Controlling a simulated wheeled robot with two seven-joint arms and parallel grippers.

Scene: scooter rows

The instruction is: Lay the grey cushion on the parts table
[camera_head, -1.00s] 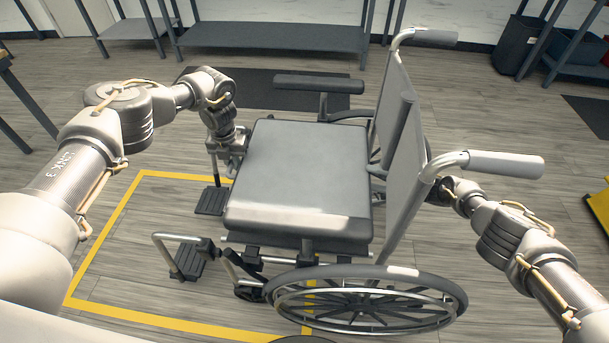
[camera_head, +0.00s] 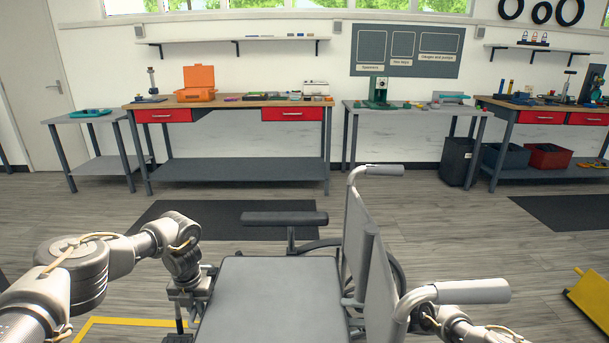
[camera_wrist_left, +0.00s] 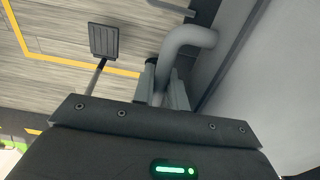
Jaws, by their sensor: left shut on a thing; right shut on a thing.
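The grey cushion (camera_head: 270,300) lies flat on the wheelchair seat. Its near part is cut off by the head view's lower edge. My left gripper (camera_head: 190,296) is at its left edge. Several tables stand along the wall; no label shows which is the parts table.
The wheelchair's backrest (camera_head: 370,265) and armrest (camera_head: 285,218) rise around the cushion. A small grey table (camera_head: 85,117) with a teal tray, a workbench (camera_head: 230,103) and another grey table (camera_head: 415,110) line the wall. Open floor lies before them. A yellow object (camera_head: 590,295) is at right.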

